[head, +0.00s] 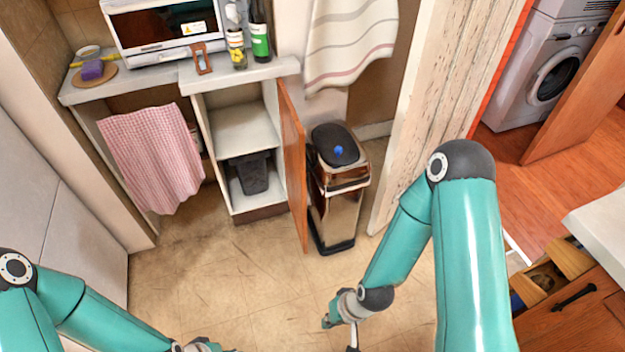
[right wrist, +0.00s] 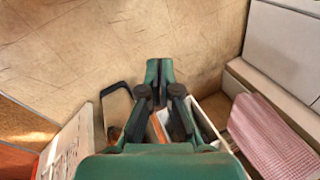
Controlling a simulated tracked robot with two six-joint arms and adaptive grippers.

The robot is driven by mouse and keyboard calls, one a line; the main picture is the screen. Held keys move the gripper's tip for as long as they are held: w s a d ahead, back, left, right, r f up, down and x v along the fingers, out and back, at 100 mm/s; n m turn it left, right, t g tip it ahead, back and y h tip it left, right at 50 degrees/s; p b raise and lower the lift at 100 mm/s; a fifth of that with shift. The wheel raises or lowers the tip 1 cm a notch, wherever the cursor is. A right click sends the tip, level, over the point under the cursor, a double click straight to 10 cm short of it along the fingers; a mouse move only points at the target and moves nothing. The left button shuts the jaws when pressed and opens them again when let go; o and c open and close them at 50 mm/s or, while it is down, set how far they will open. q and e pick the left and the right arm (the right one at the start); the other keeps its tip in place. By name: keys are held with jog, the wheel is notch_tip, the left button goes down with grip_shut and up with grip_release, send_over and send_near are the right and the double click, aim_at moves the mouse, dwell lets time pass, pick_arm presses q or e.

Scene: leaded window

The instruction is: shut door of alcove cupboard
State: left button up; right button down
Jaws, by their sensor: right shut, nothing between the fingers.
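The alcove cupboard (head: 243,128) is a white open box with an inner shelf, under a counter. Its orange-brown wooden door (head: 293,165) stands wide open, swung out on the right side toward me. In the right wrist view the door (right wrist: 158,126) shows partly behind my gripper. My right gripper (head: 340,330) is over the floor in front of the cupboard, apart from the door. Its fingers (right wrist: 159,72) are together and empty in the right wrist view. My left gripper (head: 203,346) is at the bottom edge of the head view, mostly cut off.
A shiny trash bin (head: 337,195) with a dark lid stands close to the door's right side. A dark container (head: 250,172) sits inside the cupboard. A pink checked towel (head: 153,155) hangs left of it.

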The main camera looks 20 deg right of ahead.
jog(key=w+d+f+m+t+b, duration=0.25)
jog(key=w+f+b, duration=0.2)
jog(key=w, duration=0.35)
jog(key=m+t+b, duration=1)
jog(key=t+b, duration=0.4)
jog(key=b, duration=0.4)
send_near(309, 169)
jog(key=s+d, duration=0.4)
jog(key=w+a, duration=0.1)
jog(key=w, duration=0.2)
jog(key=w+a+b, duration=0.1)
jog(key=w+a, duration=0.1)
jog(key=w, duration=0.1)
jog(key=w+a, duration=0.2)
jog(key=w, duration=0.1)
jog(key=shift+w+a+r, duration=0.1)
jog(key=shift+w+r, duration=0.1)
jog(key=shift+w, duration=0.2)
jog(key=shift+a, duration=0.35)
